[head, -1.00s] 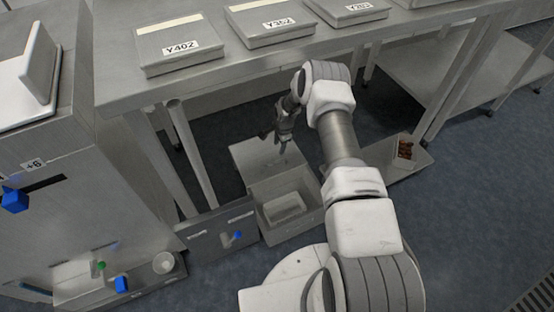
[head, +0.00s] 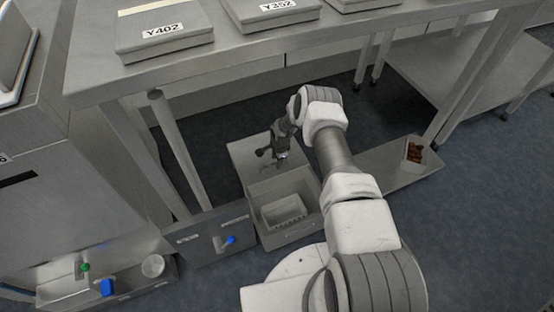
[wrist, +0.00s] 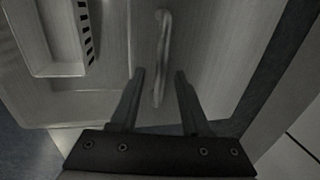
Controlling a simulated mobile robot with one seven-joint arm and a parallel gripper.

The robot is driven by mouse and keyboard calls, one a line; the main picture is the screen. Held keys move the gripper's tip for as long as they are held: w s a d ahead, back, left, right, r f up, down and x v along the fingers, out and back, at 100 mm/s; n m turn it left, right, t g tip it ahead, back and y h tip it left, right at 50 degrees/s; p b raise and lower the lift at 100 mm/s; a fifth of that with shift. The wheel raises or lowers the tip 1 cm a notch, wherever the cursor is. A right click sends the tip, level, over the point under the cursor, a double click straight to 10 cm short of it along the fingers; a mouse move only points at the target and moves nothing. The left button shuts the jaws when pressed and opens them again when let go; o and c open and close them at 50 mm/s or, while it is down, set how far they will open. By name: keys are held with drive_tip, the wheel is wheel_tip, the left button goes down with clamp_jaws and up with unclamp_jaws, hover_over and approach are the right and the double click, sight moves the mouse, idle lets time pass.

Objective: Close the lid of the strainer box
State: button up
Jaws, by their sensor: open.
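The strainer box (head: 291,236) stands on the floor below the table, with a pale strainer basket (head: 283,211) inside. Its lid (head: 248,152) is open, lying back on the far side of the box. My gripper (head: 281,165) is over the lid, pointing down. In the wrist view the lid (wrist: 222,50) fills much of the picture and carries a bar handle (wrist: 161,45). My open gripper (wrist: 159,72) has one finger on each side of the handle's near end. I cannot tell how far above the lid the fingertips are. The basket (wrist: 60,68) shows at upper left.
The metal table (head: 245,50) above bears labelled boxes, and its leg (head: 176,150) stands left of the lid. A panel with a blue valve handle (head: 231,239) is left of the box. A container of brown dates (head: 414,153) is at right. Open floor lies at far right.

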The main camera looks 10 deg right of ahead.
clamp_jaws()
idle(1.4)
